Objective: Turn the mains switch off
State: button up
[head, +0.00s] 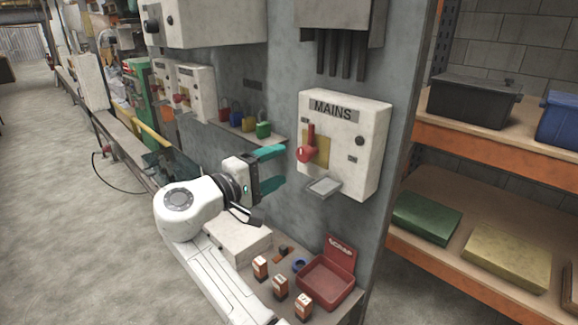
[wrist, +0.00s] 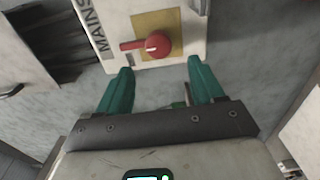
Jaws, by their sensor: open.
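The mains switch box (head: 367,155) is white, labelled MAINS, and is fixed to the grey panel. Its red rotary handle (head: 310,140) sits on a yellow plate (head: 324,152), with its lever upright towards the label. My gripper (head: 283,167) is open and empty to the left of the handle, with teal fingers pointing towards the box. In the wrist view, the red handle (wrist: 148,45) lies just beyond the gap between my fingertips (wrist: 160,70), apart from them. Its lever points left there, towards the MAINS lettering (wrist: 94,22).
A small grey tray (head: 324,187) juts out below the switch. Several coloured padlocks (head: 263,130) stand on a ledge behind my gripper. Below are a red SCRAP bin (head: 327,285) and small boxes (head: 280,287). Shelving (head: 480,150) stands at the right.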

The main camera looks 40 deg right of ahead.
jog(key=shift+a+b, duration=0.4)
jog(key=shift+a, duration=1.8)
jog(key=s+d+f+y, duration=0.2)
jog(key=s+f+y, duration=0.15)
jog(key=f, duration=0.55)
jog(key=s+d+f+t+y, duration=0.1)
jog(key=s+f+y, duration=0.1)
jog(key=s+f, duration=0.45)
jog(key=s+d+f+y, duration=0.2)
jog(key=s+f+y, duration=0.1)
jog(key=f, duration=0.7)
jog(key=s+a+f+y, duration=0.3)
jog(key=s+f, duration=0.1)
jog(key=s, duration=0.3)
jog(key=s+a+f+y, duration=0.3)
jog(key=s+f, duration=0.1)
jog(key=s, duration=0.3)
jog(key=s+a+f+m+y, duration=0.1)
jog(key=s+a+f+y, duration=0.2)
jog(key=s, duration=0.5)
jog(key=shift+a+f+g, duration=0.15)
jog(key=shift+f+g, duration=0.15)
jog(key=shift+f, duration=0.3)
jog(key=shift+s, duration=0.1)
